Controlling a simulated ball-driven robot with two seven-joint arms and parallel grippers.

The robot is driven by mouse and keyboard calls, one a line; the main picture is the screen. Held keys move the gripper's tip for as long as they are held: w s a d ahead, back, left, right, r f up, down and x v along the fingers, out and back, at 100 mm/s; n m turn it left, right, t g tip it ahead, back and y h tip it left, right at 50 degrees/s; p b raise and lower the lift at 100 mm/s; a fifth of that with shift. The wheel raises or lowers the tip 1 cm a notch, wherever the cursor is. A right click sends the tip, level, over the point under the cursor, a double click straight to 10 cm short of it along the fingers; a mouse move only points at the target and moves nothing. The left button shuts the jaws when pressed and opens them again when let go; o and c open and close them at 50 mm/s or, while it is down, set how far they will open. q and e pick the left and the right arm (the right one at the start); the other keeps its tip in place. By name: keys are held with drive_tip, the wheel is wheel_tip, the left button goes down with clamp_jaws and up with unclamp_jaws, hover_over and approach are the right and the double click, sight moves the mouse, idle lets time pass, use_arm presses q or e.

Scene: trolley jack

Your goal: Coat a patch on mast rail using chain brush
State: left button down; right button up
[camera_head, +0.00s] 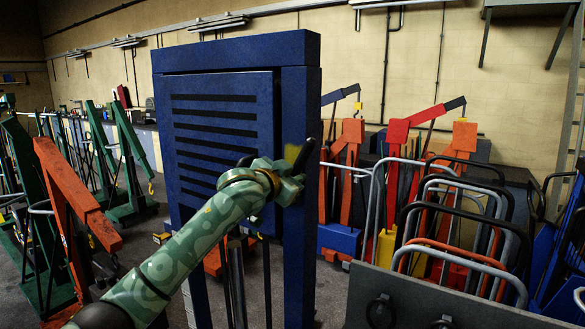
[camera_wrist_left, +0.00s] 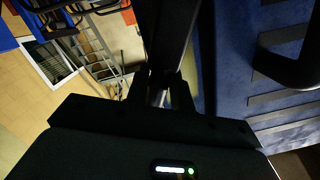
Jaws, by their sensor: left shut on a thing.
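The mast rail looks to be the right upright (camera_head: 300,245) of a tall dark blue frame in the head view; its blue face also shows in the wrist view (camera_wrist_left: 228,60). My left gripper (camera_head: 293,182) is in front of this upright, at about mid-height. It is shut on a long dark tool (camera_wrist_left: 168,35), apparently the chain brush, which runs away from the fingers. In the head view, a dark piece of the tool (camera_head: 305,155) shows just above the gripper. A dull yellow spot shows beside it; I cannot tell whether it is on the rail or the brush. Contact is unclear.
A louvred blue panel (camera_head: 222,130) fills the frame left of the upright. Red and orange jacks (camera_head: 398,140) and several curved handles (camera_head: 460,200) crowd the right. A grey panel (camera_head: 430,300) stands at the lower right. Green and orange lifts (camera_head: 75,195) stand at the left.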

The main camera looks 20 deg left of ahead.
use_arm(q)
wheel_tip(320, 180, down, 4)
drive_tip(key=shift+f+b, duration=0.2)
drive_tip(key=shift+b, duration=0.25)
drive_tip(key=v, duration=0.2)
drive_tip(key=p+v, duration=0.1)
drive_tip(key=v, duration=0.2)
drive_tip(key=shift+s+a+f+p, duration=0.25)
drive_tip(key=shift+s+a+p, duration=0.05)
drive_tip(key=shift+s+p, duration=0.1)
drive_tip(key=v, duration=0.3)
drive_tip(key=shift+a+f, duration=0.1)
drive_tip(key=shift+f, duration=0.05)
idle(0.3)
